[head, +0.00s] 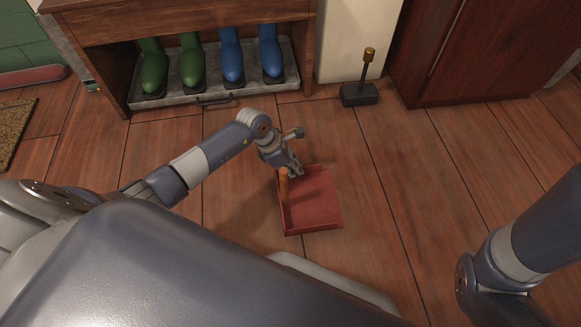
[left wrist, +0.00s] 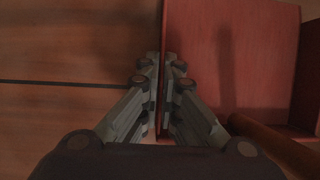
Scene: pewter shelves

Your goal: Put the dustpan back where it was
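My left gripper (head: 296,172) is at the dustpan's far left edge. In the left wrist view, its two fingers (left wrist: 164,72) are close together on either side of the dustpan's thin side wall, with the red pan floor (left wrist: 225,60) to the right. The wooden handle (left wrist: 275,145) passes at lower right. I cannot tell whether the dustpan is slightly off the floor. My right gripper is out of view; only part of that arm shows.
A wooden shelf unit (head: 190,8) at the back holds green and blue boots on a grey tray (head: 210,97). A dark block with an upright handle (head: 360,95) stands right of it, near a dark red cabinet (head: 480,50). Floor right of the dustpan is clear.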

